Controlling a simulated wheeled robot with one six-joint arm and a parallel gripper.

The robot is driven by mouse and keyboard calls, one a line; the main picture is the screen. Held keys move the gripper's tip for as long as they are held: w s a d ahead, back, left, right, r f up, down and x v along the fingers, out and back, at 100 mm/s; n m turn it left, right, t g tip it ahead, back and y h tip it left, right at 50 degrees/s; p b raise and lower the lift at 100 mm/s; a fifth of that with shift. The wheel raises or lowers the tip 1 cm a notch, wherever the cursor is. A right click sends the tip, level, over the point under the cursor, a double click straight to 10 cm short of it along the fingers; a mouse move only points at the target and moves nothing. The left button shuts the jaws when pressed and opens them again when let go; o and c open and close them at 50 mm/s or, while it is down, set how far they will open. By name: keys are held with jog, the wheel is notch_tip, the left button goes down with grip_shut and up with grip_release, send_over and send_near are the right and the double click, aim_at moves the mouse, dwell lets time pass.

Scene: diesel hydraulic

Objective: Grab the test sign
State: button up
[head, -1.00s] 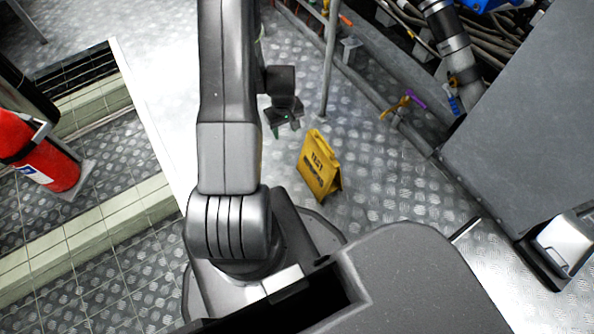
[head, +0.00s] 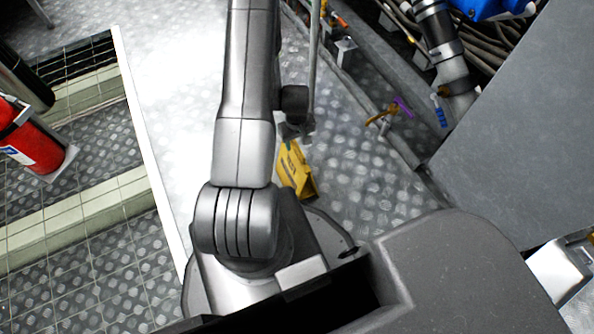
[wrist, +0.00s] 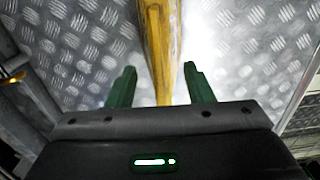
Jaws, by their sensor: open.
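The yellow test sign (head: 298,172) stands on the metal floor, just right of my arm in the head view. Its left part is hidden behind my arm. In the wrist view the sign (wrist: 158,45) shows from above as a narrow yellow strip, its lower end between my two green fingers. My gripper (wrist: 155,85) is open, with one finger on each side of the sign and a gap on both sides. In the head view my gripper (head: 297,133) is just above the sign's top, partly hidden by my arm.
A thin upright pole (head: 314,60) stands close behind my gripper. Pipes and a valve with an orange handle (head: 382,116) run along the right. A large grey panel (head: 510,130) is at the far right. A red fire extinguisher (head: 30,140) stands at the left.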

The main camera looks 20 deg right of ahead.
aim_at(297, 151)
notch_tip(297, 151, down, 5)
jog(key=shift+s+r+b, duration=0.15)
jog(key=shift+b, duration=0.6)
jog(key=shift+r, duration=0.1)
grip_shut()
dwell(0.7)
